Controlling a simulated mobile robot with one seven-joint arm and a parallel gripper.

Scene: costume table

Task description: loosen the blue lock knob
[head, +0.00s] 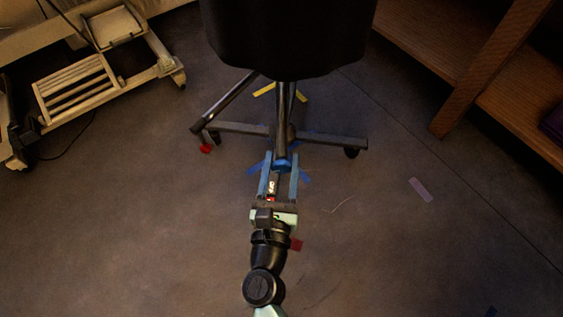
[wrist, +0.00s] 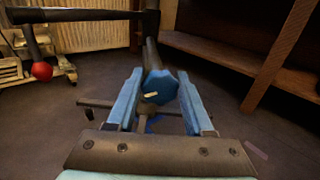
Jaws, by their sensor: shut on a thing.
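The blue lock knob (wrist: 160,88) is a lobed knob on the dark pole of a stand, in the middle of the wrist view. In the head view the knob (head: 283,166) shows as a small blue patch low on the pole. My gripper (head: 280,160) reaches it from the near side. In the wrist view my gripper (wrist: 160,76) has its blue fingers on both sides of the knob, shut on it. A small pale mark (wrist: 152,96) shows on the knob's near face. The pole behind the knob is partly hidden.
A large dark form (head: 288,35) tops the stand, whose legs (head: 330,141) spread on casters. A pale slatted rack (head: 75,90) is at left, wooden shelving (head: 470,75) at right. The floor beside my arm is mostly clear.

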